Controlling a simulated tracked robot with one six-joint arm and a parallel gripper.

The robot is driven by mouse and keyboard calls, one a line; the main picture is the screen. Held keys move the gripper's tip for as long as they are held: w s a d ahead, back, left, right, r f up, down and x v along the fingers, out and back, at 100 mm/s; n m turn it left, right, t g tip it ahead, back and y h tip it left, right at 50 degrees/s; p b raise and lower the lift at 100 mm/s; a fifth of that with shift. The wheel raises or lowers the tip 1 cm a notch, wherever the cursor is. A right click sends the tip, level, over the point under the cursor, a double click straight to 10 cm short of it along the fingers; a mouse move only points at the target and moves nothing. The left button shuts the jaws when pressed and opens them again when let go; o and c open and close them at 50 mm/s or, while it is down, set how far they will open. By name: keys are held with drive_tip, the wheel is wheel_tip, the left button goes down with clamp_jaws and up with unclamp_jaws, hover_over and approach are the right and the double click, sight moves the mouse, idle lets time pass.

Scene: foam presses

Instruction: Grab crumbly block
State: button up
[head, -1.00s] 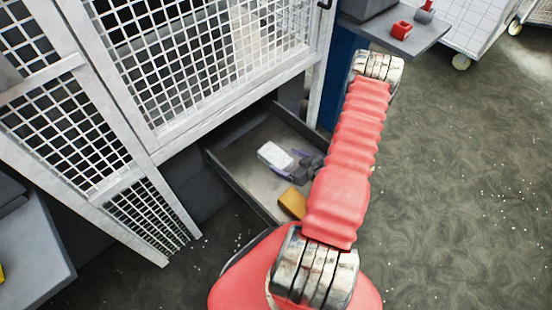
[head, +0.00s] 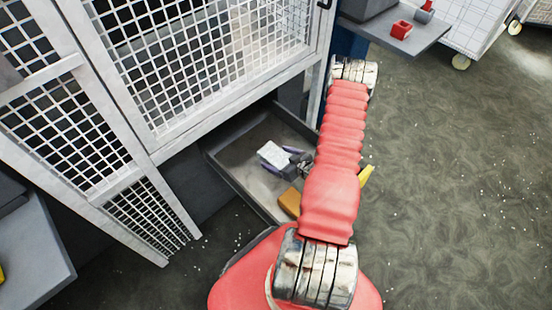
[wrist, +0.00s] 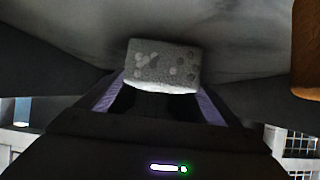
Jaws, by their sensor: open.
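The crumbly block (head: 273,155) is a pale, speckled block lying in the open grey tray (head: 234,172) under the mesh cage. In the wrist view the block (wrist: 163,66) looks grey and pitted, with a bright lower edge. My gripper (head: 283,163) is open, with purple-edged fingers on either side of the block's near end in the head view. In the wrist view the gripper (wrist: 160,98) has one finger left and one right of the block. I cannot tell whether either finger touches it. The block's lower part is hidden by the gripper body.
An orange block (head: 290,202) lies in the tray's near corner; it also shows at the wrist view's right edge (wrist: 306,50). The mesh cage (head: 205,60) stands above the tray. A grey shelf (head: 398,36) with a red part is at upper right. Open floor lies right.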

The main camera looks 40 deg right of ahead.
drive_tip(key=shift+c, duration=0.6)
drive_tip(key=c, duration=1.1)
